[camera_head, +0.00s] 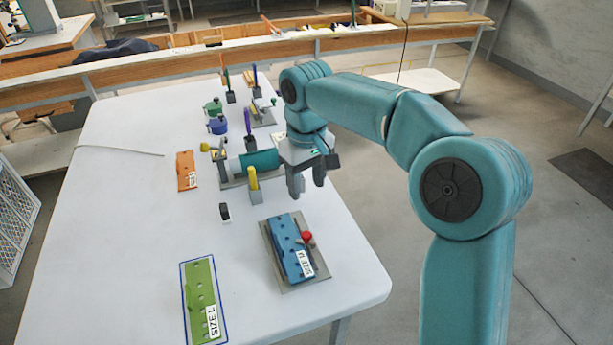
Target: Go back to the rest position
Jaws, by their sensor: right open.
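My right arm comes in from the right, and its gripper (308,184) hangs fingers-down over the right part of the white table (120,270). The fingers are apart with nothing seen between them. Below it in the picture, a blue plate (289,250) marked "SIZE M" lies on a grey base (321,270), with a red-knobbed piece (307,237) at its right edge. My left gripper is not in view.
A green plate (202,285) marked "SIZE L" lies within a blue outline at the front. An orange plate (186,168) lies at left. A yellow-handled tool (254,180), a small black block (224,212), and green (212,108) and blue (217,126) pots stand nearby. The table's left side is mostly clear.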

